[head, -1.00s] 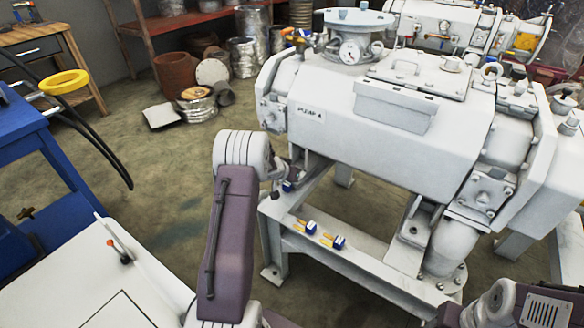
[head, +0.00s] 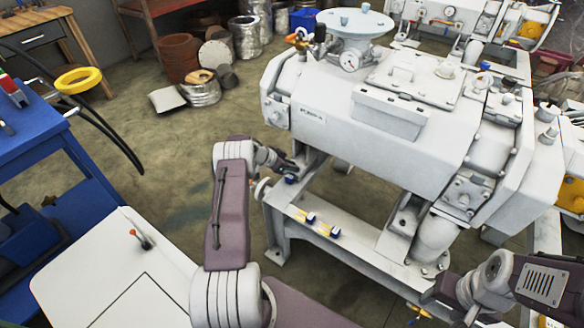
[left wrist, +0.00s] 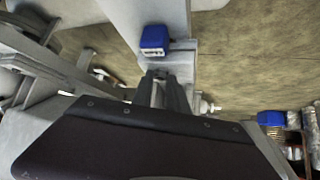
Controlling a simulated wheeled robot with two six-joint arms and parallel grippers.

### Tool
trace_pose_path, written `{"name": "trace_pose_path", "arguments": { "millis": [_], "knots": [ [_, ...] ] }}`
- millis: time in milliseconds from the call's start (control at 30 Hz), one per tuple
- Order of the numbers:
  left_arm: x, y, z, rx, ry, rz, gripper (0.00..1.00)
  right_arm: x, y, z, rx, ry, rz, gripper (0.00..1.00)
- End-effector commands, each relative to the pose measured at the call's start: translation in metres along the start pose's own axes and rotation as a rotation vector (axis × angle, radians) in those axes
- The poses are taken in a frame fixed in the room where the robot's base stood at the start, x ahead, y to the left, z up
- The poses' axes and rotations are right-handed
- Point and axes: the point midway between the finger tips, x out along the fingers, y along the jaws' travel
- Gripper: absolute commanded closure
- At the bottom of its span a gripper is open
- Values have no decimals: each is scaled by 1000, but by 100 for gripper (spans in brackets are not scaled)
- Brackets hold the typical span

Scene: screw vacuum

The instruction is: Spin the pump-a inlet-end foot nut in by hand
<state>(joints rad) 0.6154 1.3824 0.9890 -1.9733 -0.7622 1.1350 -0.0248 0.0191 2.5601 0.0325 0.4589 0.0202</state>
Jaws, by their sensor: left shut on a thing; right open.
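Pump A (head: 375,125) is the large white machine on a white frame (head: 330,243), its label plate at the upper left of its side. My left gripper (head: 289,168) is at the frame's left-end foot, under the pump body. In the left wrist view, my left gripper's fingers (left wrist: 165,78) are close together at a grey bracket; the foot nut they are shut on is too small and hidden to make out. A blue block (left wrist: 153,40) sits just beyond the fingertips.
Two blue-and-yellow pieces (head: 303,215) lie on the frame's rail. A white cart top (head: 105,265) is at lower left, a blue bench (head: 35,140) behind it. Drums and cans stand at the back.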

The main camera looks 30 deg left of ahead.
Motion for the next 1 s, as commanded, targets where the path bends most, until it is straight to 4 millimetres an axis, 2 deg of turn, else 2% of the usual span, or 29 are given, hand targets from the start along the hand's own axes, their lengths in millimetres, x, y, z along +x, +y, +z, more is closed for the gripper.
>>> {"name": "trace_pose_path", "arguments": {
  "millis": [467,500,567,867,1000],
  "knots": [
    [0,0,-2,10,2,10,100,2,0,0,0,0,0,46],
    [0,0,-2,10,2,10,73,2,0,0,0,0,0,46],
    [0,0,-2,10,2,10,59,2,0,0,0,0,0,46],
    [-2,0,-2,9,1,9,59,0,0,0,0,0,0,46],
    [-26,-1,-5,7,1,8,59,-13,0,-1,0,0,0,46]
  ]
}}
